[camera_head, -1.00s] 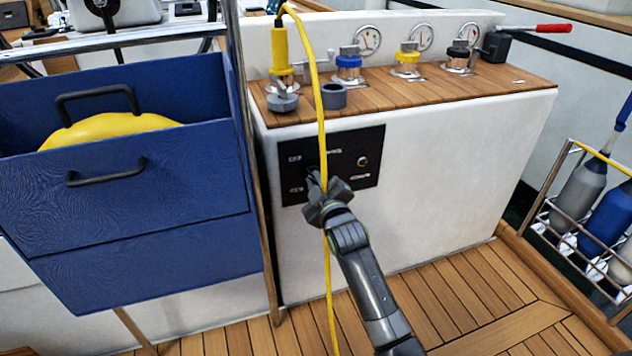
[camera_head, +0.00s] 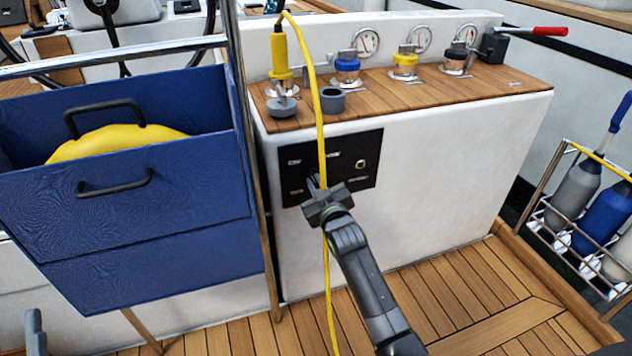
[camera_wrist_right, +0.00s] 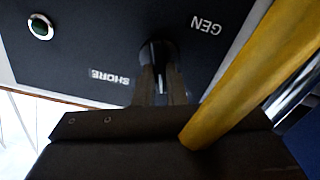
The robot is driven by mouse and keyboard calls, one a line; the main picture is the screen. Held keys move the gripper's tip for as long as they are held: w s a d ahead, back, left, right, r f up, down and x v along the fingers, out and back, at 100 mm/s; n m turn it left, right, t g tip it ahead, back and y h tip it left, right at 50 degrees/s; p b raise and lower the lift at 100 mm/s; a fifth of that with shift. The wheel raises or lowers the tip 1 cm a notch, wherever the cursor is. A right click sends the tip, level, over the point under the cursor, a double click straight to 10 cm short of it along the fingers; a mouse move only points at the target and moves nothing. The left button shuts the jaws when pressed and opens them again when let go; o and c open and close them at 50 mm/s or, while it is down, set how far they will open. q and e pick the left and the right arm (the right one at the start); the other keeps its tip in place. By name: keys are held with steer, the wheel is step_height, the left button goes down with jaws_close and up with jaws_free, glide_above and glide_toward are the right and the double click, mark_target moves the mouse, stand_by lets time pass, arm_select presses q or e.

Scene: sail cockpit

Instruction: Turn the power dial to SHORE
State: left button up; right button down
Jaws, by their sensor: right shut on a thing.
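The black power panel (camera_head: 352,179) is on the white front of the console. My right gripper (camera_head: 315,183) reaches up to it and is shut on the dial, a dark knob (camera_wrist_right: 157,53) between the fingers in the right wrist view. In that view, which is upside down, the SHORE label (camera_wrist_right: 108,77) lies to the lower left of the knob and the GEN label (camera_wrist_right: 206,25) to its upper right. I cannot tell which label the knob points to. The panel also has a round green-lit button (camera_head: 361,164).
A yellow cable (camera_head: 320,110) hangs down in front of the panel and crosses close by my right gripper. A blue locker (camera_head: 130,215) and a metal post (camera_head: 245,150) stand to the left. Valves and gauges line the console top. A bottle rack (camera_head: 540,225) stands at right.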

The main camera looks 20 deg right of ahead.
steer(key=m+p, duration=0.1)
steer(key=m, duration=0.2)
steer(key=shift+d, duration=0.1)
steer(key=shift+d+m, duration=0.1)
steer(key=shift+m, duration=2)
arm_select(q)
steer(key=shift+w+a+f+n+g+y+b, duration=0.15)
steer(key=shift+w+f+g, duration=0.1)
steer(key=shift+f+g, duration=0.3)
steer(key=shift+w+a+f+n+g+y+b, duration=0.1)
steer(key=shift+w+f+n+g, duration=0.15)
steer(key=shift+f, duration=0.35)
steer(key=shift+w+a+f+n+g+y+b, duration=0.15)
steer(key=shift+w+f+g, duration=0.1)
steer(key=shift+f+g, duration=0.3)
arm_select(e)
steer(key=shift+d+f+m, duration=0.1)
steer(key=shift+m, duration=1.45)
steer(key=shift+d+m, duration=0.1)
steer(key=shift+m, duration=1.45)
